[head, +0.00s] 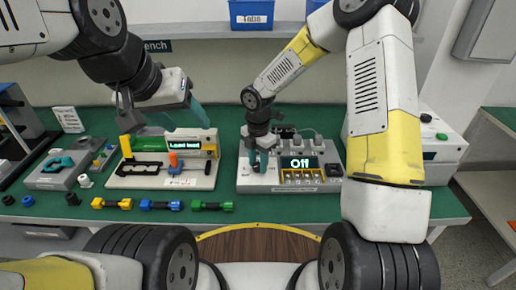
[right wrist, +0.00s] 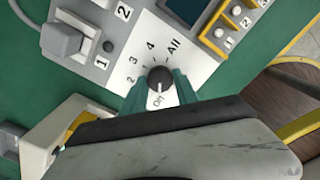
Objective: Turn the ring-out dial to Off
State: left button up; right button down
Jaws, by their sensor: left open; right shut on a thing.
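The ring-out dial (right wrist: 160,79) is a dark round knob on a white plate marked Off, 2, 3, 4 and All in the right wrist view. Its pale pointer line faces the Off mark. The dial's unit (head: 250,184) stands on the green bench in the head view, and its display (head: 299,162) reads "Off". My right gripper (head: 262,165) is shut on the dial, with its teal fingers (right wrist: 160,94) on either side of the knob. My left gripper (head: 163,112) is open and empty above the unit at left, whose display text is hard to read.
The left unit (head: 145,181) carries an orange part. Yellow, blue and green connectors (head: 160,205) lie along the bench's front. A grey fixture (head: 65,172) stands further left. A white box (head: 428,150) with a green button is at right, behind my right arm.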

aim_at(258, 165)
jog(key=c, duration=0.9)
grip_release()
jog(key=shift+c, duration=0.2)
jog(key=shift+r, duration=3.9)
jog(key=shift+r, duration=0.1)
jog(key=s+d+r+m+t+y, duration=0.1)
jog(key=s+d+r+m+t, duration=0.2)
jog(key=s+d+r+m, duration=0.4)
jog(key=s+d+r+m+t+y, duration=0.1)
jog(key=s+d+r+m+t, duration=0.2)
jog(key=s+d+r+m, duration=0.4)
jog(key=s+r+m, duration=0.6)
jog(key=r+m, duration=0.1)
jog(key=m, duration=0.5)
jog(key=shift+m, duration=0.3)
